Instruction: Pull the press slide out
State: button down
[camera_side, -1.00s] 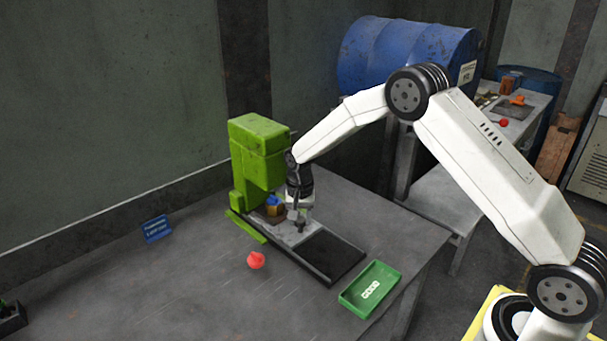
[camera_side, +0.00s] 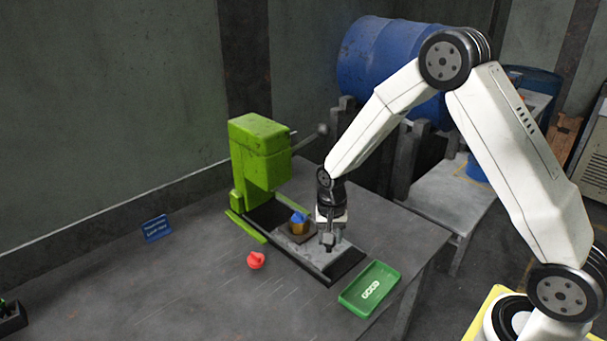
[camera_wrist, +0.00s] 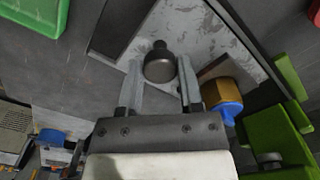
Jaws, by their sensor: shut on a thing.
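The green press (camera_side: 258,155) stands on the table at the back, with a dark rail base (camera_side: 262,217) running from it toward the front right. The pale slide plate (camera_side: 312,256) sits on this base, out in front of the press head. It carries a brown holder (camera_side: 297,232) with a blue and yellow piece (camera_side: 299,219). My gripper (camera_side: 328,243) points down over the slide's front end. In the wrist view its fingers (camera_wrist: 160,82) are shut on the slide's round dark knob (camera_wrist: 159,63). The piece (camera_wrist: 228,104) shows beside the right finger.
A green tray (camera_side: 370,289) lies right of the rail's front end. A red piece (camera_side: 256,260) lies on the table left of the rail. A blue sign (camera_side: 157,228) stands farther left. The press lever (camera_side: 310,139) sticks out to the right.

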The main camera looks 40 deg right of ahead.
jog(key=shift+s, duration=1.05)
jog(key=shift+c, duration=1.3)
grip_release()
jog(key=shift+r, duration=0.1)
notch_tip(320, 180, up, 8)
